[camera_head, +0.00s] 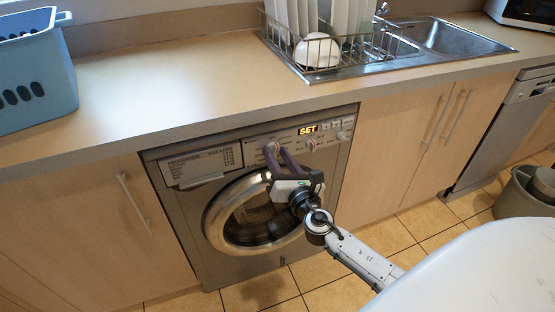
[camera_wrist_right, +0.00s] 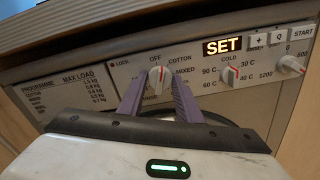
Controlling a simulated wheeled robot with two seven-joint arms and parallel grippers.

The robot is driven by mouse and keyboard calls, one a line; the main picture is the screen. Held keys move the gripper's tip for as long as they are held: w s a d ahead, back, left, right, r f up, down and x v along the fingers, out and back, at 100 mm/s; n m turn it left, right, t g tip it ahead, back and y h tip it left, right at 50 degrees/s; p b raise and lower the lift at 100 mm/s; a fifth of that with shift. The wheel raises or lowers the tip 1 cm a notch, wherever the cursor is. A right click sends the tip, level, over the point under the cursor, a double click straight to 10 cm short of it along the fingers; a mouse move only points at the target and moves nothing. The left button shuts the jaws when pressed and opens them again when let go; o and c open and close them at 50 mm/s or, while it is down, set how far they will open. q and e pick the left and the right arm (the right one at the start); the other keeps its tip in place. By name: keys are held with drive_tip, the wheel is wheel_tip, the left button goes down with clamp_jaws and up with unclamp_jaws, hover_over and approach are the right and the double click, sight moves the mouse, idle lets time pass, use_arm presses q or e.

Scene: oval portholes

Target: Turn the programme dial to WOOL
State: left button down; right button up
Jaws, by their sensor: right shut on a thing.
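The programme dial (camera_wrist_right: 159,77) is a pale round knob with a red mark on the washing machine's panel. In the right wrist view its mark points roughly up, near OFF. LOCK is printed to its left, and COTTON and MIXED to its right. I cannot read WOOL; the fingers cover part of the ring of labels. My right gripper (camera_head: 277,152) reaches the panel from the front, its two purple fingers on either side of the dial and shut on it. My left gripper is not in view.
The washing machine's display (camera_wrist_right: 222,47) reads SET. A temperature dial (camera_wrist_right: 230,74), a spin dial (camera_wrist_right: 290,66) and a START button (camera_wrist_right: 302,33) sit to the right. The counter edge (camera_head: 200,132) overhangs the panel. The round door (camera_head: 232,238) is below.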

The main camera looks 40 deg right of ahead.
drive_tip(key=shift+f+m+b, duration=0.1)
drive_tip(key=shift+m+b, duration=0.3)
drive_tip(key=shift+m, duration=0.6)
drive_tip(key=m+b, duration=0.1)
drive_tip(key=m, duration=0.3)
drive_tip(key=shift+m+b, duration=0.3)
drive_tip(key=shift+b, duration=0.1)
drive_tip(key=m+b, duration=0.1)
drive_tip(key=m, duration=0.8)
drive_tip(key=shift+m, duration=0.4)
drive_tip(key=shift+m+p, duration=0.6)
drive_tip(key=shift+m, duration=1.2)
drive_tip(key=o, duration=1)
drive_tip(key=shift+o, duration=0.2)
